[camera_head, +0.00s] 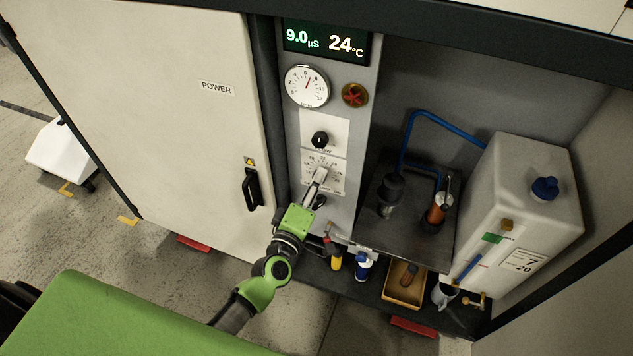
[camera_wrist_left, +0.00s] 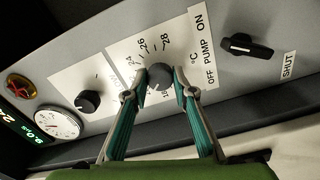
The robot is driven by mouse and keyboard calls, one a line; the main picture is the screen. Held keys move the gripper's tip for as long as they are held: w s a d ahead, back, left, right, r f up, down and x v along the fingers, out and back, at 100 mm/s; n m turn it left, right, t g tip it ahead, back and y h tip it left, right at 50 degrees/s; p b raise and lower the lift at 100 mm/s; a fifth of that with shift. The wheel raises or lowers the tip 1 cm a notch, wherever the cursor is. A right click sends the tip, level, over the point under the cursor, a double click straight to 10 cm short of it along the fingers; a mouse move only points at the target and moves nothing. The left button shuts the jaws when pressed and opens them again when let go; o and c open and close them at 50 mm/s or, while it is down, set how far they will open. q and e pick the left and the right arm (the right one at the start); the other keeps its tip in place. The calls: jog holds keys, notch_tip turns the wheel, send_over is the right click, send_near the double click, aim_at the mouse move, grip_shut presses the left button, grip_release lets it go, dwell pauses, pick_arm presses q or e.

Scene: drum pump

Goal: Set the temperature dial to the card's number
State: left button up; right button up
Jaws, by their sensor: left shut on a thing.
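The temperature dial (camera_wrist_left: 159,78) is a dark round knob with a pale pointer mark, on a white scale plate marked in °C. My left gripper (camera_wrist_left: 160,94) has its two fingertips on either side of the dial, shut on it. In the head view the left gripper (camera_head: 318,178) reaches the panel and largely hides the dial. The display (camera_head: 326,42) reads 9.0 µS and 24 °C. A white card (camera_head: 525,262) on the tank shows 7 and 20. My right gripper is not in view.
A black switch (camera_wrist_left: 246,46) marked PUMP is beside the scale plate. The white tank (camera_head: 550,165) stands right; the POWER cabinet door (camera_head: 170,110) is left.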

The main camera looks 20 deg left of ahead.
pick_arm(q)
jog(key=o, duration=1.1)
jog(key=shift+s, duration=0.1)
jog(key=s, duration=1.2)
jog(key=shift+a, duration=0.4)
jog(key=shift+w, duration=0.1)
